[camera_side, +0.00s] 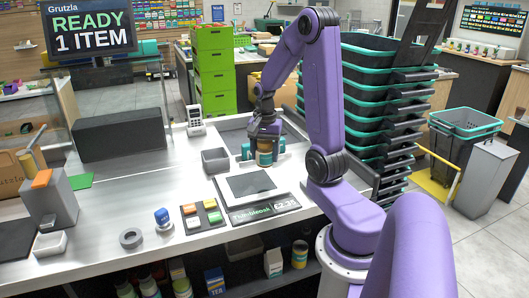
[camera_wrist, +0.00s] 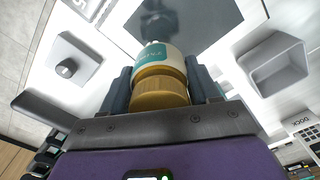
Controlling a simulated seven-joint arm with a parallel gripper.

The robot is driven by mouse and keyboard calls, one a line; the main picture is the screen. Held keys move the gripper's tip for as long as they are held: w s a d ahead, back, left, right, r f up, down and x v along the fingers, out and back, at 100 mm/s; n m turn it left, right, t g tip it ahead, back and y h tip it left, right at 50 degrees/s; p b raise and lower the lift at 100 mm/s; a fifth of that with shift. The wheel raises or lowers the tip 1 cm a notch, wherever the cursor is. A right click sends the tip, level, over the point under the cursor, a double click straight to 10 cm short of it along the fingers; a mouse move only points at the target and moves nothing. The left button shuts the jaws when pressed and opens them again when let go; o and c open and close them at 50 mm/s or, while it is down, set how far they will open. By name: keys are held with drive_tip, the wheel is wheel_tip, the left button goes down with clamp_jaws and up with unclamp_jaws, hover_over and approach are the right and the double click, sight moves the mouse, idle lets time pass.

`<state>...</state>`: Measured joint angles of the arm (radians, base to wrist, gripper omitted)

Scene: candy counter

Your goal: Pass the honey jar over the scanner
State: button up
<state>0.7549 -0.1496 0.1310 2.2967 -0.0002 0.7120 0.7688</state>
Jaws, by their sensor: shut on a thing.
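The honey jar (camera_side: 265,158) has an amber lid and a white body with a teal label; it also shows in the wrist view (camera_wrist: 158,92). My gripper (camera_side: 264,150) is shut on it, with a dark finger on each side of the lid, as the wrist view (camera_wrist: 160,88) shows. The scanner (camera_side: 248,185) is a dark glass plate in a pale frame on the counter. The jar is just behind the plate in the side view. In the wrist view the scanner glass (camera_wrist: 200,18) lies beyond the jar. I cannot tell the jar's height above the counter.
Green crates (camera_side: 214,75) and stacked black baskets (camera_side: 380,100) stand behind. A screen (camera_side: 88,30) reads "READY 1 ITEM".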

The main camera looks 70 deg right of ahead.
sight(259, 161)
drive_tip(key=shift+w+a+f, duration=0.3)
drive_tip(key=shift+a+f, duration=0.05)
drive_tip(key=shift+f, duration=0.3)
drive_tip(key=shift+w+a+f, duration=0.2)
drive_tip(key=shift+f, duration=0.2)
drive_tip(key=shift+w+a+f, duration=0.15)
drive_tip(key=shift+f, duration=0.2)
drive_tip(key=w+a, duration=0.4)
drive_tip(key=shift+w+a+r, duration=0.25)
drive_tip(key=shift+w+r, duration=0.05)
drive_tip(key=shift+w, duration=0.05)
drive_tip(key=shift+w+a+r, duration=0.25)
drive_tip(key=shift+a+r, duration=0.05)
drive_tip(key=shift+r, duration=0.35)
drive_tip(key=shift+w+a+r, duration=0.25)
drive_tip(key=shift+r, duration=0.35)
